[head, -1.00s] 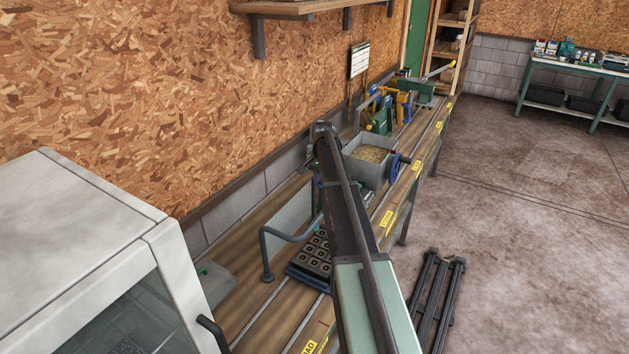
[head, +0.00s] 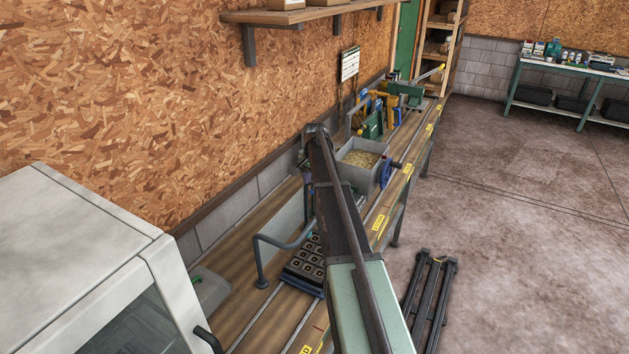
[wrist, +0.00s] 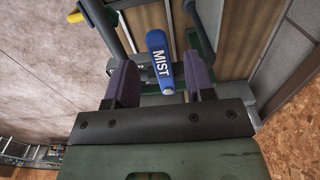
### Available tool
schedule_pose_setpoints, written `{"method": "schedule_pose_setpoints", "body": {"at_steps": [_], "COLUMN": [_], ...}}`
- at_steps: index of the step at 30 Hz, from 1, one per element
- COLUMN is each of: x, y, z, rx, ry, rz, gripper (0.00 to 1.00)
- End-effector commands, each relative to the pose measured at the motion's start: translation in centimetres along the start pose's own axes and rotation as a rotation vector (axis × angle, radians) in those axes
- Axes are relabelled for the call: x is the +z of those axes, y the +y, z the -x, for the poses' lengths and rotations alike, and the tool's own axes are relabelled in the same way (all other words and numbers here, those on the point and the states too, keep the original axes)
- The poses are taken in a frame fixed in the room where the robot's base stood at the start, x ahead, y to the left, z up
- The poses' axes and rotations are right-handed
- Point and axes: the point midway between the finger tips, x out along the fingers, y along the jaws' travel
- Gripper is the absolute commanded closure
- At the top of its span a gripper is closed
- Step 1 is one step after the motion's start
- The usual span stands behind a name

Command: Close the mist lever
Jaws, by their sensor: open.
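The mist lever (wrist: 160,62) is a blue handle with the white word MIST on it, seen in the wrist view. It lies between the two purple-grey fingers of my gripper (wrist: 163,82), with a gap to each finger. My gripper is open and empty. A grey metal part shows at the label end of the lever, close to the gripper body. In the head view my arm hides the gripper's fingertips, and I cannot make out the lever there.
A dark tray of cells (head: 303,262) sits on the bench beside a bent grey pipe (head: 262,255). A hopper of pale material (head: 360,160) stands farther along. A white cabinet (head: 75,250) fills the lower left. The floor (head: 500,230) is largely clear at right.

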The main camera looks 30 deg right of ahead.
Motion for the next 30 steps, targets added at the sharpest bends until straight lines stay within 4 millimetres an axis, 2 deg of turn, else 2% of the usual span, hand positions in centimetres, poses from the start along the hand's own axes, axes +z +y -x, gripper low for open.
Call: {"method": "schedule_pose_setpoints", "body": {"at_steps": [1, 3, 6, 9, 12, 25, 27, 28, 29, 30], "x": [0.0, 0.0, 0.0, 0.0, 0.0, 0.0, 0.0, 0.4, 2.1, 4.8], "y": [0.0, 0.0, 0.0, 0.0, 0.0, 0.0, 0.0, 0.3, 1.5, 3.0], "z": [2.4, 4.2, 6.7, 8.3, 8.7, 8.4, 8.4, 8.4, 8.4, 7.9], "rx": [0.000, 0.000, 0.000, 0.000, 0.000, 0.000, 0.000, 0.000, 0.000, 0.000], "ry": [0.000, 0.000, 0.000, 0.000, 0.000, 0.000, 0.000, 0.000, 0.000, 0.000], "rz": [0.000, 0.000, -0.001, -0.001, -0.001, -0.001, 0.054, 0.102, 0.160, 0.233], "gripper": [0.51, 0.51, 0.51, 0.51, 0.51, 0.51, 0.51, 0.51, 0.51, 0.51]}}
